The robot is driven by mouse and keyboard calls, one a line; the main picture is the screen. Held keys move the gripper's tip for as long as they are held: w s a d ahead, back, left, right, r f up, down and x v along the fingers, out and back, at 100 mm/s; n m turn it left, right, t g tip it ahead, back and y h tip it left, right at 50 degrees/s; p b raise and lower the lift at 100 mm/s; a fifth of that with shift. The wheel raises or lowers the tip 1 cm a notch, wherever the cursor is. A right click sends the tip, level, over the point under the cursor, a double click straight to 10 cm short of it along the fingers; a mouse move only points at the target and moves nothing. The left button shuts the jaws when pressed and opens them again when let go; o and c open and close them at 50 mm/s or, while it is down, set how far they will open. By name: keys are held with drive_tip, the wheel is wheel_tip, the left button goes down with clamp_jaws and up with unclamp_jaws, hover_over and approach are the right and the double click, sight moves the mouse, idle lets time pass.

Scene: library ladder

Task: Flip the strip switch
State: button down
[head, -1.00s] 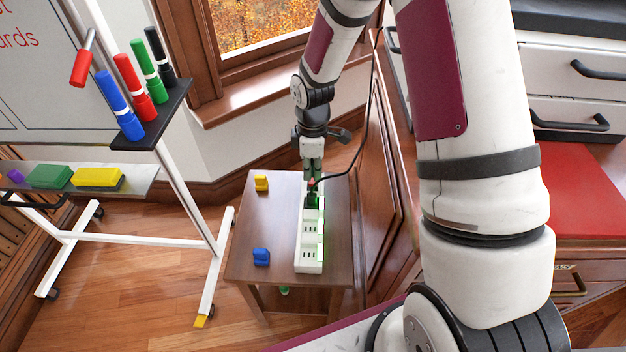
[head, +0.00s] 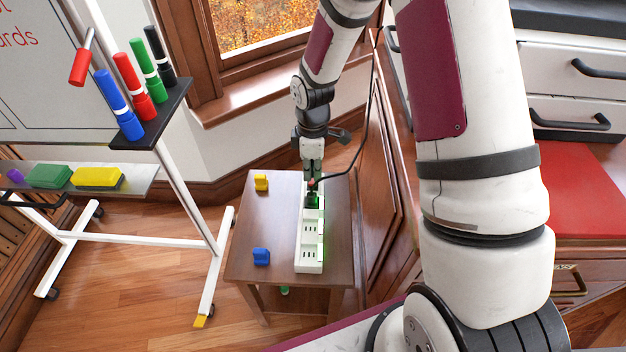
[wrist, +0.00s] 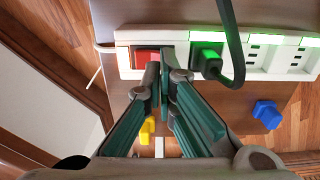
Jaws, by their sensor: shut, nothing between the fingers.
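The white power strip (head: 309,246) lies along the small brown table. It also shows across the top of the wrist view (wrist: 257,56). Its red switch (wrist: 147,56) is at the left end in the wrist view, partly hidden behind my fingertips. A black plug with a cord (wrist: 207,61) sits in the socket beside the switch, and parts of the strip glow green. My gripper (wrist: 163,72) is shut and empty, with its fingertips at the switch. I cannot tell whether they touch it. In the head view my gripper (head: 312,180) is over the strip's far end.
A yellow plug-like piece (head: 261,183) and a blue one (head: 261,256) stand on the table (head: 276,220) left of the strip. The black cord rises past my arm. A whiteboard stand with markers (head: 133,95) is at left, wooden panels at right.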

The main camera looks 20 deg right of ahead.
drive_tip(key=shift+f+b, duration=0.6)
drive_tip(key=shift+f, duration=0.4)
idle(0.4)
drive_tip(key=shift+r, duration=0.1)
drive_tip(key=shift+r+p, duration=2.9)
drive_tip(key=shift+r, duration=0.6)
